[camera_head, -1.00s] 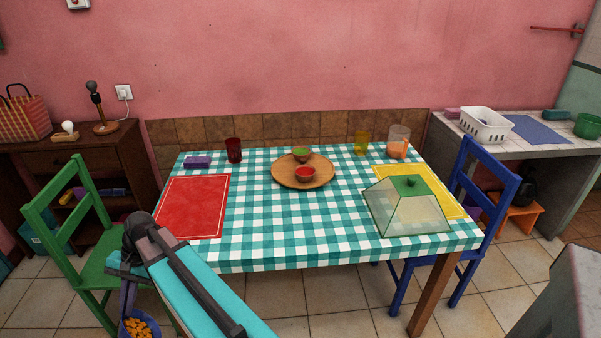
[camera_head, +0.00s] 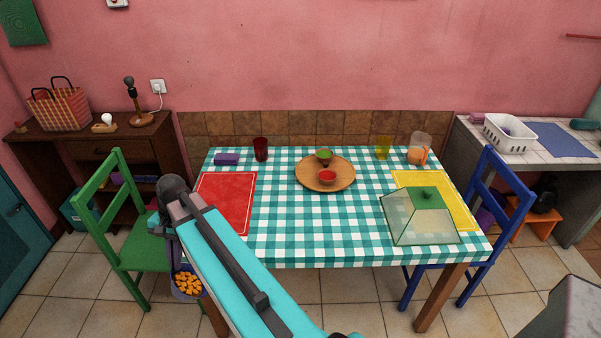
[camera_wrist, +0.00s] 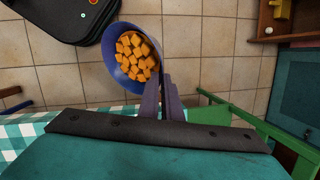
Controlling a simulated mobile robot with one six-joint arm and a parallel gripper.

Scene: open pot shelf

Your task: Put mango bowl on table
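The mango bowl (camera_head: 188,284) is a blue bowl full of orange mango cubes. In the wrist view the mango bowl (camera_wrist: 112,70) hangs at the fingertips, with the floor tiles behind it. My gripper (camera_wrist: 165,98) has its fingers close together on the bowl's near rim. In the head view my gripper (camera_head: 174,252) is at the table's left front corner, with the bowl below the tabletop height. The table (camera_head: 310,225) has a teal and white checked cloth.
A red placemat (camera_head: 228,203) lies on the table's left. A round wooden tray (camera_head: 308,182) holds small bowls at the middle. A glass cover (camera_head: 415,222) with a green top stands at the right front. The green chair (camera_head: 135,250) stands close by the gripper.

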